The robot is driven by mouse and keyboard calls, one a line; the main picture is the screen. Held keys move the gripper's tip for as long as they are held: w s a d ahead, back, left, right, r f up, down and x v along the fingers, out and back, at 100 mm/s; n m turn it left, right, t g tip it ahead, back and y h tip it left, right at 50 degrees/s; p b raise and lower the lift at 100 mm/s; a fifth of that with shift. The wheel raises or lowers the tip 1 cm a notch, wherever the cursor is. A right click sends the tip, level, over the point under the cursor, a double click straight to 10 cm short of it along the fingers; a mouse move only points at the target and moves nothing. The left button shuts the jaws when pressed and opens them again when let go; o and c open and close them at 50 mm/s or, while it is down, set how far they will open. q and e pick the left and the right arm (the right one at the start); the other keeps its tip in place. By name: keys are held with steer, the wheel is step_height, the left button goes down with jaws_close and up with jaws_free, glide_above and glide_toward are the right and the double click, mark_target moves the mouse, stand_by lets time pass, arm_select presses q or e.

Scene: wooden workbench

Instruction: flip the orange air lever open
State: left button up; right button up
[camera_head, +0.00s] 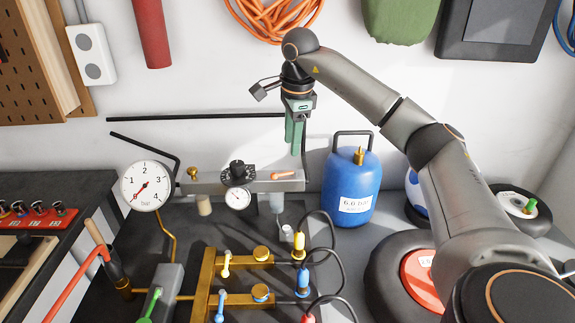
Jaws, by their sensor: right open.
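The orange lever (283,175) is small and lies nearly level along the front right part of the grey air bar (208,183). My right gripper (294,148) hangs down from its arm with green fingers pointing at the bar. It is open and empty, a little above the lever in the picture and apart from it as far as I can see. My left gripper is not in view.
A black knob (238,173) and small gauge (237,199) sit left of the lever. A large gauge (147,186) stands further left. A blue tank (351,186) stands close on the right. Brass valves (262,254) and black hoses fill the front.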

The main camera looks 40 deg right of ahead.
mark_target(289, 179)
steer(key=f, duration=0.2)
steer(key=w+f, duration=0.1)
steer(key=f, duration=0.5)
steer(key=shift+w+d+f, duration=0.25)
steer(key=shift+w+d, duration=0.05)
jaws_close()
